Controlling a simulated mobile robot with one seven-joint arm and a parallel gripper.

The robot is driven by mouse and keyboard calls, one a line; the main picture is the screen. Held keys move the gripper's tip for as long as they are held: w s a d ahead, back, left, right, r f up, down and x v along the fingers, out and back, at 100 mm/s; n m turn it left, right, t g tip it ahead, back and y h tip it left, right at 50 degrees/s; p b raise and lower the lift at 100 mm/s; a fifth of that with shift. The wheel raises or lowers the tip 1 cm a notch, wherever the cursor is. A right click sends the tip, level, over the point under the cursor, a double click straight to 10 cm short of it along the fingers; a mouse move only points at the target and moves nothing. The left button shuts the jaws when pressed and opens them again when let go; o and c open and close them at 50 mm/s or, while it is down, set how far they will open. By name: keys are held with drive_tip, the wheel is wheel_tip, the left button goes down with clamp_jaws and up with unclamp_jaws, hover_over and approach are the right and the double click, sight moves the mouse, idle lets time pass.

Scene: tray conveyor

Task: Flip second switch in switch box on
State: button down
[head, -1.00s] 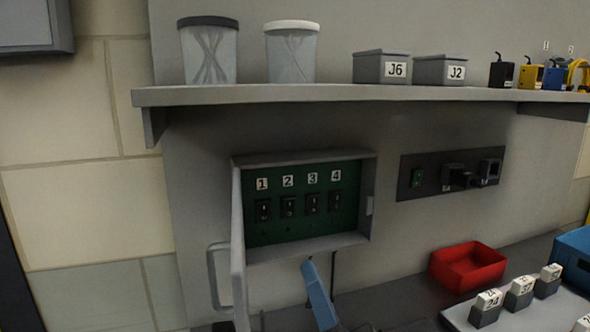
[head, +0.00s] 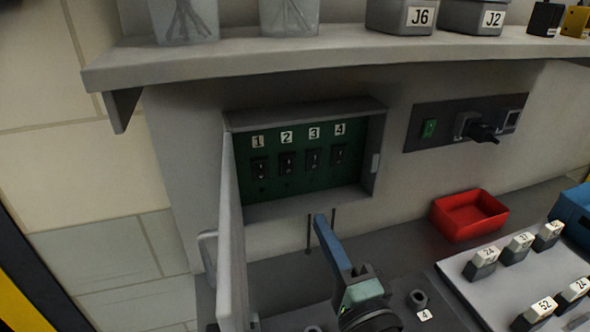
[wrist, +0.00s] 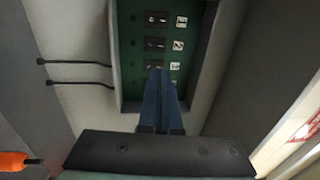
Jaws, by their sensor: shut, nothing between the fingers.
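The switch box (head: 312,207) is on the wall with its door (head: 232,232) swung open to the left. Inside, a green panel carries black switches in a row under labels 1 to 4. The second switch (head: 287,163) sits under label 2. My gripper (head: 319,219) has blue fingers closed together, just below and in front of the box in the head view. In the wrist view my gripper (wrist: 160,75) points at the panel, its tips overlapping the panel's near part and partly hiding it. Contact with a switch cannot be told.
A shelf (head: 330,57) with jars and grey boxes J6 and J2 runs above the box. A dark socket panel (head: 429,128) with plugs is to the right. A red bin (head: 469,229) and a tray of labelled blocks (head: 455,268) are at lower right.

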sight(290, 161)
drive_tip(key=p+x, duration=0.3)
drive_tip(key=x, duration=1.1)
drive_tip(key=shift+r, duration=0.15)
